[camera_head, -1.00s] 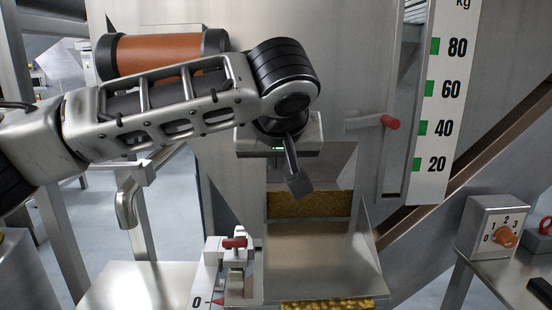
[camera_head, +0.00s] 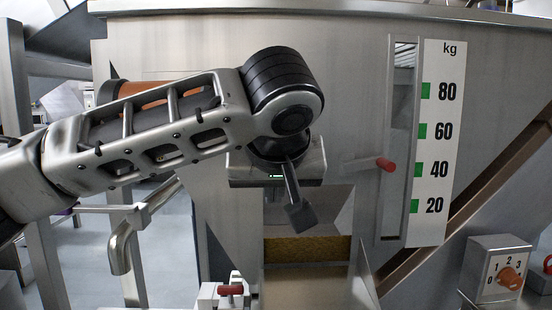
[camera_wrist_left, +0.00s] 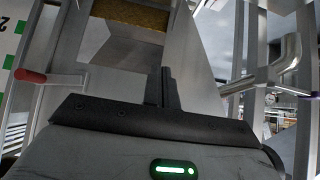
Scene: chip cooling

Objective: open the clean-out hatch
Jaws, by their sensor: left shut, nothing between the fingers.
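A steel hopper (camera_head: 340,90) fills the middle of the head view. A lever with a red grip (camera_head: 386,164) sticks out of its front, left of the sight slot, and also shows at the left of the left wrist view (camera_wrist_left: 30,76). I cannot tell for sure which panel is the clean-out hatch. Below, golden chips (camera_head: 306,250) show in an opening; they also show at the top of the wrist view (camera_wrist_left: 140,17). My left gripper (camera_head: 301,216) is shut and empty, pointing down in front of the hopper, left of the lever and apart from it. My right gripper is not in view.
A white scale (camera_head: 440,150) marked in kg stands right of the lever. A dial box (camera_head: 497,268) is at the lower right. A red-handled clamp (camera_head: 230,291) sits at the bottom. A bent steel pipe (camera_head: 120,245) is at the left, and an orange cylinder (camera_head: 150,88) is behind my arm.

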